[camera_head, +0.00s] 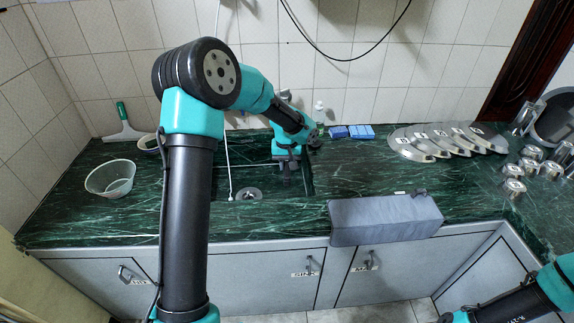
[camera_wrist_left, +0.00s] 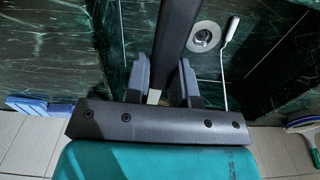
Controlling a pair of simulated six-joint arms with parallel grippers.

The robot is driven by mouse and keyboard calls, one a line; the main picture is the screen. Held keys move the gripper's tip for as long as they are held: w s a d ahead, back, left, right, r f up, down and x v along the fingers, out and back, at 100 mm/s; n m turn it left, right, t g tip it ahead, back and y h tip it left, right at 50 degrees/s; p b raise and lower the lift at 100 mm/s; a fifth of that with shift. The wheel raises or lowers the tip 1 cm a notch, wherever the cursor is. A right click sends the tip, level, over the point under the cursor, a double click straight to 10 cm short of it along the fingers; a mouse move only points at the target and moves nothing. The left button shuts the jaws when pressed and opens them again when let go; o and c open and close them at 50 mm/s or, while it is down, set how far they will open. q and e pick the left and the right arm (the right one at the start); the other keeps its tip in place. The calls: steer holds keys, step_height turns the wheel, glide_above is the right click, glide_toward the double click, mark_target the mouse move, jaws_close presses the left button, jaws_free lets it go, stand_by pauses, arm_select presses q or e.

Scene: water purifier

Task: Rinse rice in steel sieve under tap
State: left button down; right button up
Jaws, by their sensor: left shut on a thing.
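My left gripper (camera_head: 288,168) reaches down over the back of the sink. In the left wrist view (camera_wrist_left: 165,85) its fingers are closed on a dark straight bar (camera_wrist_left: 180,40). The bar may be part of the tap, but I cannot tell. The sink (camera_head: 272,178) is dark green marble, with a round steel drain (camera_head: 248,194) that also shows in the left wrist view (camera_wrist_left: 205,37). A pale, see-through bowl (camera_head: 110,178) stands on the counter left of the sink. I cannot make out a steel sieve or rice. My right gripper is out of view.
A round dish (camera_head: 148,142) is partly behind my left arm. A grey cloth (camera_head: 385,220) hangs over the front edge.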

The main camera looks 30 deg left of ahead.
arm_select(q)
steer(key=shift+w+a+f, duration=0.5)
steer(key=shift+w+a, duration=0.85)
steer(key=shift+w, duration=0.85)
steer(key=shift+w+a+f, duration=0.55)
steer(key=shift+w+a, duration=0.8)
steer(key=shift+w, duration=0.85)
steer(key=shift+w+a+f, duration=0.5)
steer(key=shift+w+a, duration=0.85)
steer(key=shift+w, duration=0.85)
stand_by(1.4)
